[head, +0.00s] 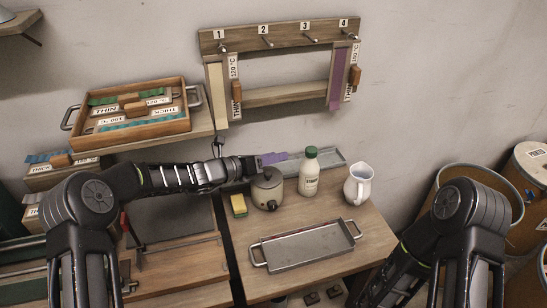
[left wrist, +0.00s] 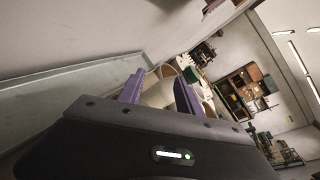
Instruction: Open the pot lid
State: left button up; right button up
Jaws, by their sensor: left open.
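A small round pot (head: 270,193) with a dark lid (head: 267,174) sits on the wooden table, left of the white bottle. The lid rests on the pot. My left gripper (head: 274,157) reaches in from the left, with its purple fingers just above and behind the lid, pointing right. In the left wrist view the two purple fingers (left wrist: 158,92) stand apart, with a pale shape beyond them. I see no part of the lid between them. My right arm shows at the lower right, but its gripper is out of view.
A white bottle with a green cap (head: 310,175) and a white jug (head: 357,186) stand right of the pot. A yellow sponge (head: 239,205) lies left of it. A peg rack (head: 280,38) is on the wall.

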pick_arm(q)
jog(key=b+v, duration=0.1)
jog(key=v, duration=0.6)
jog(key=shift+s+a, duration=0.25)
jog(key=shift+a, duration=0.1)
